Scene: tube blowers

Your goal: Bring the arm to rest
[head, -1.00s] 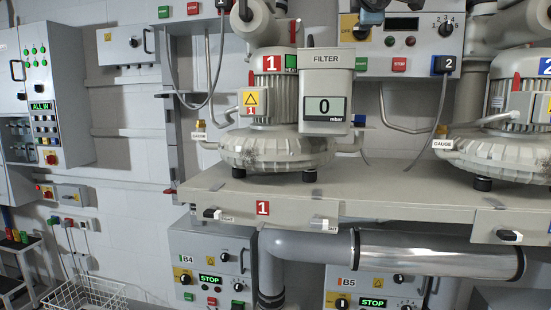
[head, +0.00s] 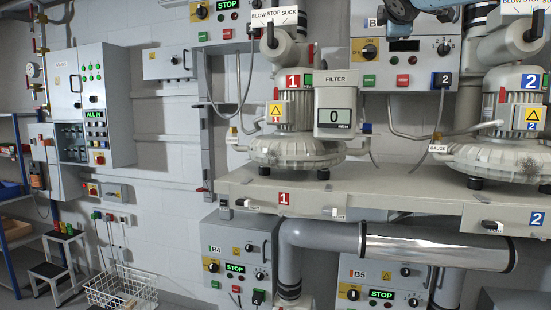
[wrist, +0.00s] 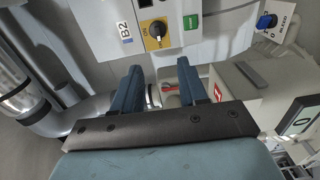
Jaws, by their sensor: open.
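My gripper (wrist: 160,88) shows in the wrist view with its two blue fingers apart and nothing between them. Beyond the fingers are a control box labelled B2 (wrist: 170,28) and part of a blower with a red handle. In the head view only a blue part of my arm (head: 405,12) shows at the top edge, in front of the upper control box. The gripper's fingers are not visible in the head view.
Blower 1 (head: 290,150) and blower 2 (head: 505,160) stand on a grey shelf (head: 390,200). A filter box (head: 336,95) reads 0. A large pipe (head: 330,238) runs below the shelf. A wire basket (head: 120,287) and step stool (head: 55,270) are at lower left.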

